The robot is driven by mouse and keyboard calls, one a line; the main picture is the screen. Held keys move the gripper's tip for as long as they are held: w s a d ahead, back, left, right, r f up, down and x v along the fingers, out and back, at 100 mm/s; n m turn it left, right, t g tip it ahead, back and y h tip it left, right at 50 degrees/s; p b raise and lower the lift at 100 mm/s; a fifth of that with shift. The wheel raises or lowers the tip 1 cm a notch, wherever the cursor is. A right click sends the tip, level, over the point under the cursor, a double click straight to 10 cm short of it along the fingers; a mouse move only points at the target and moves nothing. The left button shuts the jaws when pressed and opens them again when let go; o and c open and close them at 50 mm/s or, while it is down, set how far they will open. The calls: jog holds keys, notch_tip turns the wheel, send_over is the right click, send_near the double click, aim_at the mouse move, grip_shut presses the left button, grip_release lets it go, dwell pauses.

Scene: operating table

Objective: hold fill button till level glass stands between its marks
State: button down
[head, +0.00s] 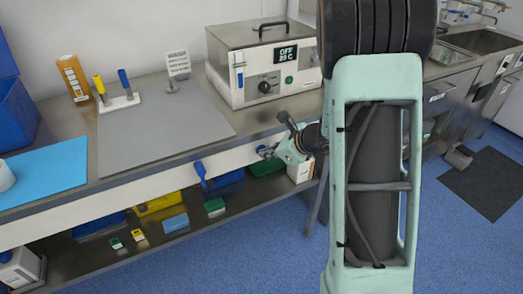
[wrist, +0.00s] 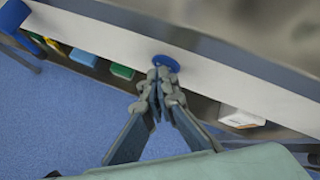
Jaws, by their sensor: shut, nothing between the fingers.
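The steel water bath (head: 262,62) stands at the back of the bench with a lit display (head: 286,54) reading OFF above a temperature. Its level glass (head: 239,72) is the narrow upright strip at the left of its front, with blue low in it; the marks are too small to read. A round blue button (wrist: 166,63) sits on the pale front edge of the bench. My gripper (wrist: 160,76) is shut and empty, its fingertips at the button's lower edge; I cannot tell whether they press it. In the head view my gripper (head: 272,151) is small and partly hidden by my arm.
A blue lever (head: 200,172) hangs on the bench front to the left. Bins and small boxes fill the lower shelf (head: 120,255). The blue floor in front is clear.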

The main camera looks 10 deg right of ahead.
jog(key=shift+s, duration=0.15)
jog(key=shift+s+d+b, duration=0.25)
jog(key=shift+s+b, duration=0.1)
jog(key=shift+s, duration=0.25)
jog(key=s, duration=0.1)
jog(key=s+d+b, duration=0.1)
jog(key=s, duration=0.2)
jog(key=shift+s+d, duration=0.25)
jog(key=shift+s, duration=0.15)
dwell(0.5)
